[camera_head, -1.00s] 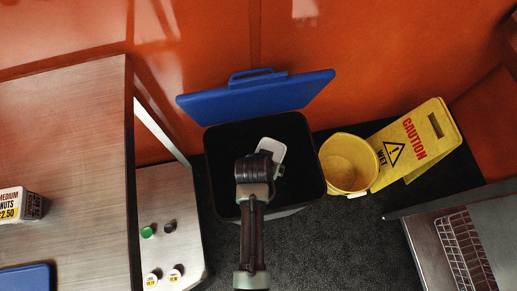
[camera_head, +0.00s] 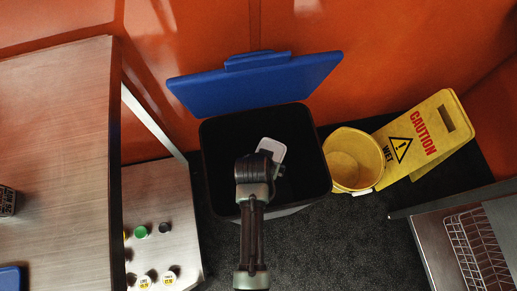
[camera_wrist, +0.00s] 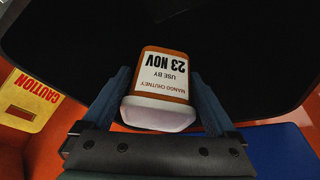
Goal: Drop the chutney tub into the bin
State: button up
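The chutney tub (camera_wrist: 160,85) has a white label reading mango chutney, use by 23 Nov, with orange edges and a pale lid. My gripper (camera_wrist: 162,88) is shut on it, one finger on each side. In the head view the tub shows as a pale shape (camera_head: 272,148) beyond my wrist, which hides much of my gripper (camera_head: 275,168). The black bin (camera_head: 222,135) stands open below, and the tub is over its mouth. The bin's dark inside fills the wrist view behind the tub (camera_wrist: 230,55). Its blue lid (camera_head: 255,85) is tilted back against the orange wall.
A yellow bucket (camera_head: 350,160) and a yellow caution sign (camera_head: 425,135) stand right of the bin. A wooden-topped counter (camera_head: 55,150) and a steel panel with knobs (camera_head: 160,205) are at left. A wire basket (camera_head: 480,250) is at lower right.

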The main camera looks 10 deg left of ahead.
jog(key=shift+o, duration=0.2)
jog(key=p+v, duration=0.4)
jog(key=v, duration=0.9)
jog(key=shift+w, duration=0.1)
